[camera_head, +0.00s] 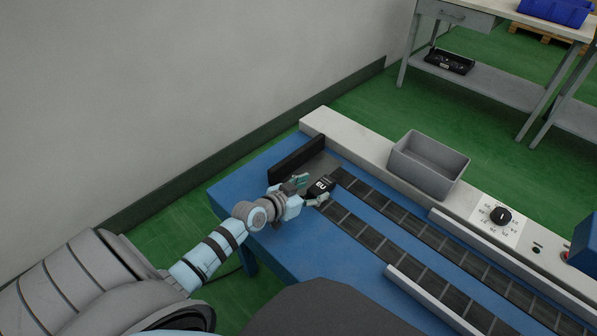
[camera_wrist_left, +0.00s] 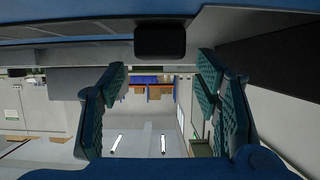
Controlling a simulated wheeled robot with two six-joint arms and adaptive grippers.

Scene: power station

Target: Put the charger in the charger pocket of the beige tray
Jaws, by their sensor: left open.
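The charger (camera_head: 321,186) is a small black block with white "EU" lettering. It sits on the grey plate at the far left end of the conveyor. In the left wrist view the dark block (camera_wrist_left: 160,40) shows beyond the fingertips, centred between them. My left gripper (camera_head: 313,189) is open, with its teal-padded fingers around or just short of the charger; contact cannot be told. The left wrist view shows the open fingers (camera_wrist_left: 165,100) with a wide empty gap. No beige tray is in view. My right gripper is not in view.
A black upright plate (camera_head: 296,158) stands close behind the left gripper. The dark conveyor belt (camera_head: 400,216) runs right along the blue table. A grey bin (camera_head: 430,165) and a dial (camera_head: 500,215) sit on the pale ledge. A workbench (camera_head: 490,85) stands farther back.

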